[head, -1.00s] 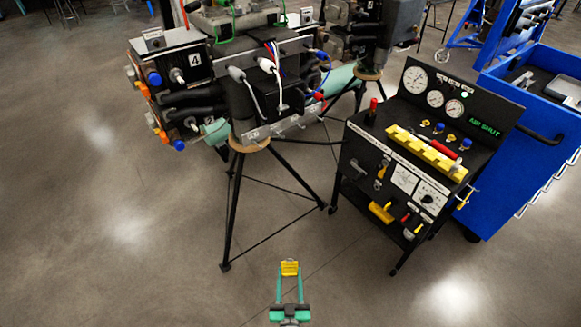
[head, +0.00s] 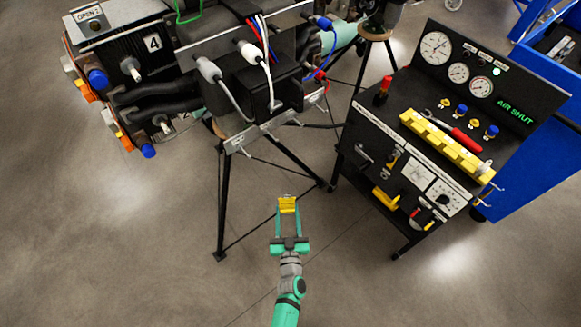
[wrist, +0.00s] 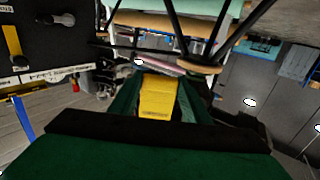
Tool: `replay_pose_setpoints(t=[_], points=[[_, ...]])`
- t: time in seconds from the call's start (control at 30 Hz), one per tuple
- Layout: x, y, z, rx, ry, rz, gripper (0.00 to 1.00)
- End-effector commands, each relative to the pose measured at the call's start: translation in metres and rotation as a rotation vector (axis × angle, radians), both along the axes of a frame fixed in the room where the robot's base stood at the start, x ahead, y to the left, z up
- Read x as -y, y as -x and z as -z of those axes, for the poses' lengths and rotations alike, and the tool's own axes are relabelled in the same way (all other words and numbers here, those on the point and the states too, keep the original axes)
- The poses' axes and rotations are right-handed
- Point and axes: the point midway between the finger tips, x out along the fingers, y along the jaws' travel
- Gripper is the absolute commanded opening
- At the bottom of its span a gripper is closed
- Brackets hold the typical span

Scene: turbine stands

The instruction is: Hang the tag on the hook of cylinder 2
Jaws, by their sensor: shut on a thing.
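My gripper (head: 288,212) is shut on a small yellow tag (head: 287,203) and holds it out in front over bare floor. The tag also shows between the green fingers in the wrist view (wrist: 158,97). The engine (head: 205,80) stands on a black tripod ahead and to the left of my gripper, apart from it. A white "4" label marks its left part. A metal strip (head: 262,130) runs along its lower front edge. I cannot make out a cylinder 2 label or its hook.
A black gauge cart (head: 405,190) stands to the right, with a yellow rack (head: 445,145) and a red-handled wrench on top. A blue tool cabinet (head: 545,150) is behind it. Tripod legs (head: 228,195) stand ahead. Floor at left is clear.

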Motion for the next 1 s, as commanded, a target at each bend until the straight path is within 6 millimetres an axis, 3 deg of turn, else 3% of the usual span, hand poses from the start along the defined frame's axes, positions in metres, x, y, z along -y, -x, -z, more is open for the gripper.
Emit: replay_pose_setpoints(t=[0.1, 0.47, 0.7, 1.0], points=[[0.004, -0.009, -0.028, 0.006, 0.007, -0.04, 0.03], [0.013, -0.025, -0.097, 0.006, 0.007, -0.187, 0.03], [0.009, -0.034, -0.158, 0.006, 0.008, -0.401, 0.03], [0.011, -0.032, -0.191, 0.003, 0.004, -0.586, 0.03]])
